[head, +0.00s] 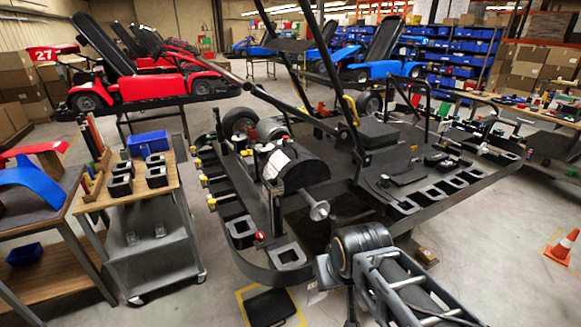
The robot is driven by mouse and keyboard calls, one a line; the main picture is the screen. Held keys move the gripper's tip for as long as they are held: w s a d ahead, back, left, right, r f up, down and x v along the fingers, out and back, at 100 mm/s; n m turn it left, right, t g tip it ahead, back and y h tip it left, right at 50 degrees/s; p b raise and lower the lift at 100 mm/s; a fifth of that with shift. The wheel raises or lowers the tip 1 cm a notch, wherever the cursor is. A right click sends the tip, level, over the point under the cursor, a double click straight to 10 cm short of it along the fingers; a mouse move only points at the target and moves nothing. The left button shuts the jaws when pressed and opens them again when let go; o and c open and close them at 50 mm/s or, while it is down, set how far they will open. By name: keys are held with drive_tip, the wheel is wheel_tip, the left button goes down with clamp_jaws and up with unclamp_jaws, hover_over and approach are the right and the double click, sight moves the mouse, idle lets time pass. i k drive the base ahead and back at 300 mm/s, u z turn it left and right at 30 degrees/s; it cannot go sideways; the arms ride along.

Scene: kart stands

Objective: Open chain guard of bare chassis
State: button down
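The bare chassis (370,160), a black kart frame without body panels, fills the middle of the head view. A black rounded housing (297,165) with a pale label sits on its left rear part, above a silver axle end (318,210). It may be the chain guard, and I cannot tell whether it is open or closed. My arm (362,243) reaches in from the bottom, in front of the chassis's near edge. My gripper's fingers cannot be made out near the arm's end, so I cannot tell whether they are open. No contact with the housing shows.
A tool trolley (160,215) with a blue bin (148,143) stands left of the chassis. A bench (35,215) with body panels is at far left. An orange cone (562,247) stands at right. Red and blue karts are behind. The floor at lower right is clear.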

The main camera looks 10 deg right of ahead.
sight(298, 168)
drive_tip(key=z, duration=0.25)
drive_tip(key=k, duration=0.35)
drive_tip(key=u, duration=1.1)
drive_tip(key=i, duration=1.6)
drive_tip(key=z, duration=0.7)
